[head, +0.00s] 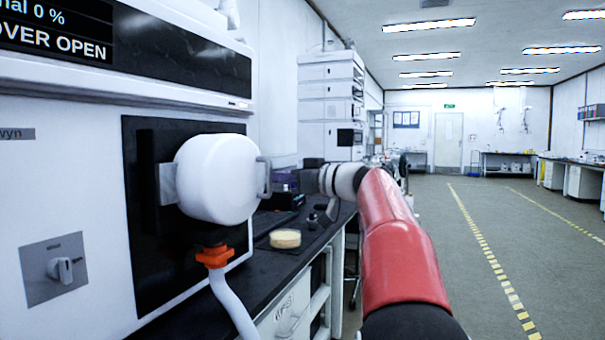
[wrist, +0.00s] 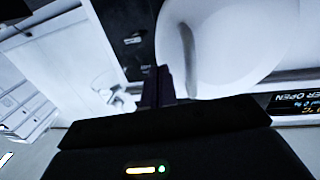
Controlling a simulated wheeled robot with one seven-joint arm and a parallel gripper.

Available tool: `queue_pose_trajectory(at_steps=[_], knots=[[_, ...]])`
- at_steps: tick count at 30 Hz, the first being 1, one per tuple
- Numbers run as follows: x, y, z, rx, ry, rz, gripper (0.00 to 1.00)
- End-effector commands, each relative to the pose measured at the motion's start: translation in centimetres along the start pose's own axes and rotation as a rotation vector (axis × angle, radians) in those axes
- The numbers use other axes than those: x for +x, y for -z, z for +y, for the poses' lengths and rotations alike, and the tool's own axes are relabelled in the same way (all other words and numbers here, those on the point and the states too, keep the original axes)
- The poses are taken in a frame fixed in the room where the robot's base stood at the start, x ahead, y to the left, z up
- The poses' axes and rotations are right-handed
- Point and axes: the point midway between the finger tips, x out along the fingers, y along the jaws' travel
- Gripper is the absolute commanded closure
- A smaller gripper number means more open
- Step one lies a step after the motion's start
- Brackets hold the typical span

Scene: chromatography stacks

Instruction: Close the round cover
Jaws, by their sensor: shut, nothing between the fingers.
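The round white cover (head: 215,178) stands swung out from the black panel (head: 143,270) on the instrument's front. A bracket (head: 167,184) joins its left side, and a grey handle (head: 264,177) is on its right side. The display (head: 55,40) reads "OVER OPEN". In the wrist view the cover (wrist: 225,40) fills the upper right, with its handle (wrist: 187,60) on the near face. My gripper (wrist: 160,72) is shut and empty, its fingers just left of the handle there; contact cannot be told. In the head view my gripper is hard to make out beyond the cover.
An orange fitting (head: 214,256) and pale hose (head: 234,308) hang below the cover. A dark bench (head: 265,222) holds a yellowish round dish (head: 285,239) and small items. Another instrument stack (head: 330,100) stands farther back. The floor (head: 465,220) to the right is open.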

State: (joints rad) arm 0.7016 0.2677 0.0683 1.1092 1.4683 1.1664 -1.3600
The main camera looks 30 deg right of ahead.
Motion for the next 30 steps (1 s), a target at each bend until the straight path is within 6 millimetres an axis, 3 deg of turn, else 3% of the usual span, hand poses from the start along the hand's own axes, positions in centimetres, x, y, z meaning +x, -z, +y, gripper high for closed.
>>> queue_pose_trajectory(at_steps=[6,17,24,30], knots=[[1.5,0.0,0.0,0.001,0.000,0.000,1.00],[1.7,-0.1,0.1,0.001,-0.001,0.000,1.00],[4.6,-0.1,1.5,0.001,0.001,0.000,1.00],[5.5,0.0,1.8,0.001,-0.001,0.002,1.00]])
